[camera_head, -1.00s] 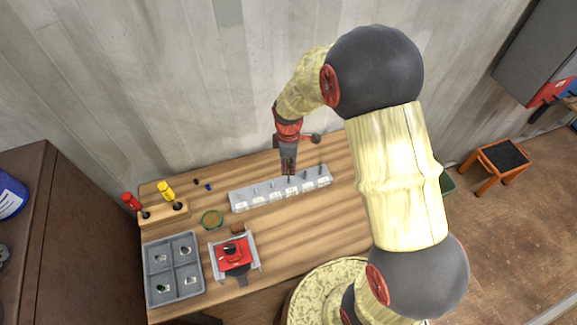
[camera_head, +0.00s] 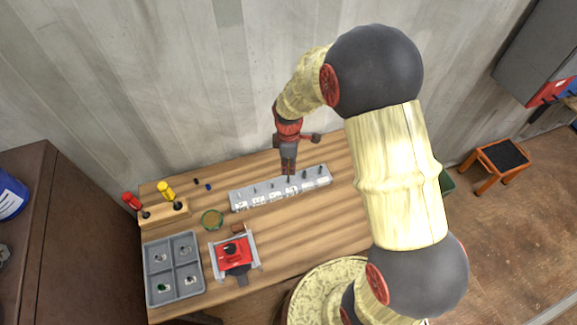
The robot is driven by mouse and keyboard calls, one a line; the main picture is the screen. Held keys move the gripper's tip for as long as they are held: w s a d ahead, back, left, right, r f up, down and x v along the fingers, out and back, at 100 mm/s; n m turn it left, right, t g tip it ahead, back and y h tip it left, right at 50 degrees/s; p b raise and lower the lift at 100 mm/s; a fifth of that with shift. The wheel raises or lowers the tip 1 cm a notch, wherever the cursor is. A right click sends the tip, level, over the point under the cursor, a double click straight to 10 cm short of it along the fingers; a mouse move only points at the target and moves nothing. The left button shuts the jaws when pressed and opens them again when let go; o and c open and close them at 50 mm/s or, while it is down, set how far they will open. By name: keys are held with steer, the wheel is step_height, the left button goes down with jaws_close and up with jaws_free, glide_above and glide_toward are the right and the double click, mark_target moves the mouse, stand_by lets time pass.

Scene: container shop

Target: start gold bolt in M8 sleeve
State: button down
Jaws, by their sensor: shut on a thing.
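A long grey block (camera_head: 243,205) with a row of labelled stations lies on the wooden table. Small dark and metallic pegs or bolts stand along it. My gripper (camera_head: 288,172) is over the middle of this block, pointing down, its fingers shut on a small thin part. The part, most likely the gold bolt, is too small and too hidden by the fingers to make out. I cannot tell which station is the M8 sleeve, nor whether the held part touches the block.
A grey four-compartment tray (camera_head: 174,266) and a red vise-like fixture (camera_head: 235,251) are at the front left. A wooden stand (camera_head: 164,213) holds red and yellow screwdrivers. A green-rimmed round dish (camera_head: 212,219) lies between. The table's right side is clear.

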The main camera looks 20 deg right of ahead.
steer(key=shift+f+b, duration=1.2)
steer(key=shift+f, duration=0.8)
stand_by(0.5)
steer(key=m, duration=0.5)
steer(key=shift+m, duration=0.3)
steer(key=m, duration=1.3)
steer(key=shift+m, duration=0.4)
steer(key=c, duration=2.4)
jaws_free()
steer(key=shift+m, duration=0.3)
steer(key=o, duration=0.5)
